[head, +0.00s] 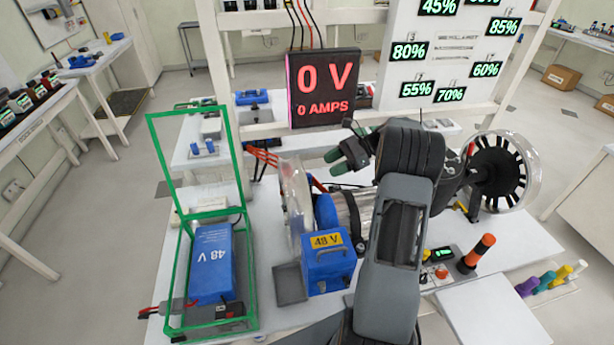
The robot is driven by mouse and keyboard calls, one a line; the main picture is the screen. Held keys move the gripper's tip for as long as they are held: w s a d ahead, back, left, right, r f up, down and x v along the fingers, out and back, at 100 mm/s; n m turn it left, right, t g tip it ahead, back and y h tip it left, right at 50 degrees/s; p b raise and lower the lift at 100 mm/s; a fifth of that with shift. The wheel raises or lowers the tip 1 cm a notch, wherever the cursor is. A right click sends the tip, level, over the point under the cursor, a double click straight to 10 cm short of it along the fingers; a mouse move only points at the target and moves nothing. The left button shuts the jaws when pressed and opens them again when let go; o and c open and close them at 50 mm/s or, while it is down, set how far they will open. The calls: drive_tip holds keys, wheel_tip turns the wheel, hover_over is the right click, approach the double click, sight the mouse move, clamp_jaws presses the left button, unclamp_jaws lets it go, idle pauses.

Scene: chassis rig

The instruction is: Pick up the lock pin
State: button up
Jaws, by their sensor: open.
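My gripper (335,162) is open and empty, its green-tipped fingers pointing left, in front of the rig's frame and below the voltage display. I cannot make out for certain which thing is the lock pin. Several coloured pegs, among them a purple peg (526,287) and a yellow peg (561,272), stand in a row at the lower right, well away from my gripper. An orange-and-black cylinder (478,251) stands on the bench left of them. My arm hides part of the rig.
A green open-frame box (240,250) holds a blue 48 V battery (212,262) at left. A blue 48 V unit (328,265) stands mid-bench. A display (324,88) reads 0 V, 0 AMPS. A clear-covered wheel (503,172) is at right. The white bench (480,315) is bare at lower right.

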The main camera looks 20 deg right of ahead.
sight(308, 182)
drive_tip(key=p+x, duration=0.2)
drive_tip(key=x, duration=0.5)
idle(0.3)
drive_tip(key=c, duration=1)
clamp_jaws()
drive_tip(key=shift+w+r, duration=0.1)
